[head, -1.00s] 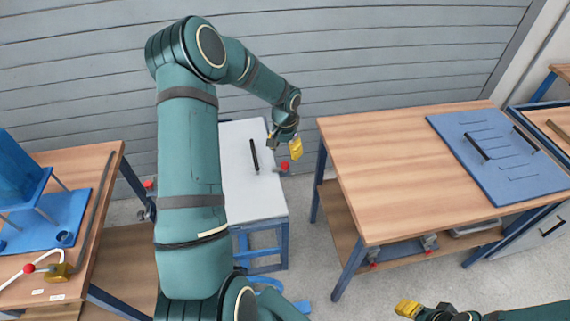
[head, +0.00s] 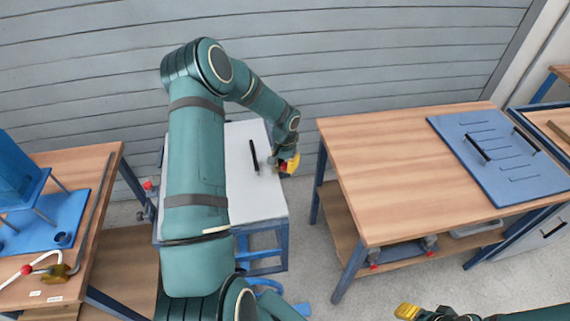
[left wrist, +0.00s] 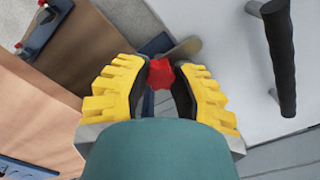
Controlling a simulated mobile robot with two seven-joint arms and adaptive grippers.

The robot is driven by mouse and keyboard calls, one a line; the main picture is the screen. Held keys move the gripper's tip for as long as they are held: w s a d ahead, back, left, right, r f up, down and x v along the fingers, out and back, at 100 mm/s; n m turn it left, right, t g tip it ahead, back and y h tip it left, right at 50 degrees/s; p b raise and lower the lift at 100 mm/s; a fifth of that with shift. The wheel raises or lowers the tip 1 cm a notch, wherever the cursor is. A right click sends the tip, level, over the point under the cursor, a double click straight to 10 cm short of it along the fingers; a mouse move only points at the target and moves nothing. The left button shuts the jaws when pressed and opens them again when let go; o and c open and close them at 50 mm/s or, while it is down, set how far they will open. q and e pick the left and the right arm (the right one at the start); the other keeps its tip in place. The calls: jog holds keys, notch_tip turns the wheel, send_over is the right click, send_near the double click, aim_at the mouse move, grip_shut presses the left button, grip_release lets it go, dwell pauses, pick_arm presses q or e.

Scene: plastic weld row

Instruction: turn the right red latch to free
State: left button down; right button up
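The right red latch (head: 283,168) is at the right edge of the white-topped stand. Its red knob (left wrist: 160,73) shows between my fingertips in the left wrist view, with a grey metal lever (left wrist: 183,49) behind it. My left gripper (head: 283,165) is down at this latch. Its yellow fingers flank the knob, and their dark pads appear to touch it on both sides. The fingers partly hide the latch in the head view. Another red latch (head: 148,186) is at the stand's left edge. My right gripper (head: 408,310) shows only partly at the bottom, away from the stand.
A black bar handle (head: 254,157) stands on the white top (head: 238,142), close left of my left gripper. A wooden table (head: 370,150) with a blue slotted plate (head: 510,180) is to the right. A wooden bench (head: 85,165) with blue fixtures is to the left.

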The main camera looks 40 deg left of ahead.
pick_arm(q)
jog(key=shift+m, duration=0.3)
jog(key=m, duration=0.3)
jog(key=shift+m, duration=0.3)
jog(key=m+p, duration=0.1)
jog(key=m, duration=0.3)
jog(key=shift+m, duration=0.3)
jog(key=m+p, duration=0.1)
jog(key=m, duration=0.3)
jog(key=shift+r, duration=0.1)
jog(key=shift+m+p, duration=0.45)
jog(key=shift+m, duration=2.05)
jog(key=c, duration=0.7)
grip_release()
